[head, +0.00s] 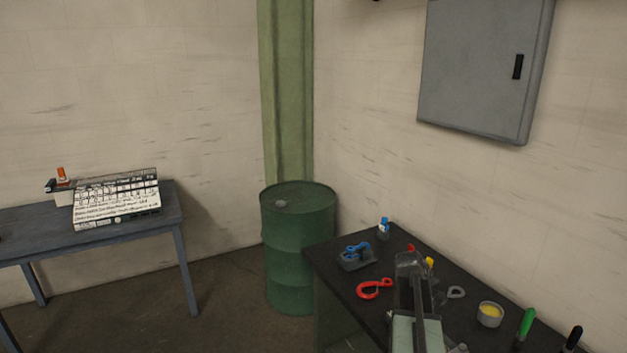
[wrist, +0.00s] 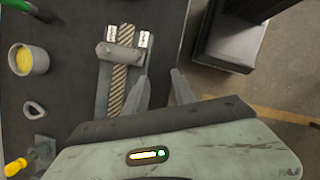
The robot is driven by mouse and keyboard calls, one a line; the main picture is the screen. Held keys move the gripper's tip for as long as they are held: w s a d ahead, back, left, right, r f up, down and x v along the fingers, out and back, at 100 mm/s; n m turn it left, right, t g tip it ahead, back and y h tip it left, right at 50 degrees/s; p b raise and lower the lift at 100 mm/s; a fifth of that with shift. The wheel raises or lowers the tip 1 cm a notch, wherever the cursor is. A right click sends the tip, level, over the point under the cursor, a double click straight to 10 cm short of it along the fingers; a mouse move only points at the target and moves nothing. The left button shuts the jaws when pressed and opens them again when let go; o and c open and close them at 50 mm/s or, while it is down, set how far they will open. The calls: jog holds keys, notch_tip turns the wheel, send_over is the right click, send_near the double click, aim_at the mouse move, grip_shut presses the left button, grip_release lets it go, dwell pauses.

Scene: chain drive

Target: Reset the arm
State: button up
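My arm (head: 420,330) reaches over the dark workbench (head: 335,262) in the head view. Its far end hides part of the bench, and I cannot make out the fingers there. In the wrist view my gripper (wrist: 160,82) shows two grey fingers spread apart with nothing between them. The fingers are beside a grey metal fixture (wrist: 104,85) with a striped strip, a crossbar and two white labels. I cannot tell how high the fingers are above the bench.
A red hook (head: 374,289), a blue tool (head: 357,253), a blue-and-white bottle (head: 383,229) and a cup of yellow stuff (head: 489,314) stand on the bench. A green drum (head: 298,240) stands behind it. A grey cabinet (head: 480,70) hangs on the wall. Open floor (head: 225,300) lies left.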

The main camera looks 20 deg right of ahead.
jog(key=w+a+f+n+t+b, duration=0.15)
jog(key=w+a, duration=0.35)
jog(key=a, duration=0.6)
jog(key=w+a+f+n+b, duration=0.15)
jog(key=w+a, duration=0.35)
jog(key=a, duration=0.5)
jog(key=w+a+f+m+t+y, duration=0.1)
jog(key=a+m, duration=0.7)
jog(key=a, duration=1.2)
jog(key=shift+a+f+t+y, duration=0.4)
jog(key=shift+f+t, duration=0.25)
jog(key=shift+f, duration=0.1)
